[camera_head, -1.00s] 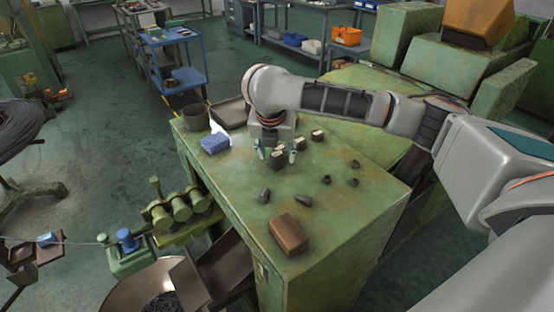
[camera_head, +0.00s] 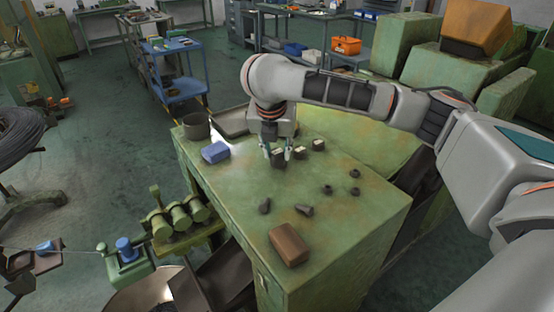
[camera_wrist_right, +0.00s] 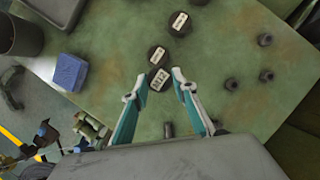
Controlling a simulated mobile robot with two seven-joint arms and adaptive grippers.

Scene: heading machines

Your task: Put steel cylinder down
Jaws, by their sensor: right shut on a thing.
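My right gripper (camera_head: 276,155) is over the green bench top. Its two fingers close around a dark steel cylinder (camera_head: 279,159) with a pale label on top. In the right wrist view the fingers (camera_wrist_right: 159,82) flank this cylinder (camera_wrist_right: 158,80), whose label seems to read M12. I cannot tell whether its base touches the bench. Two similar labelled cylinders stand close by: one (camera_head: 302,147) just right of it and another (camera_head: 318,145) farther right. They also show above it in the wrist view, one near (camera_wrist_right: 157,56) and one far (camera_wrist_right: 180,25). My left gripper is out of view.
The green bench (camera_head: 345,225) also holds a blue block (camera_head: 215,152), a dark pot (camera_head: 196,126), a tray (camera_head: 231,122), a brown block (camera_head: 289,244) and several small dark parts (camera_head: 327,190). Bare bench top lies left of and in front of the gripper.

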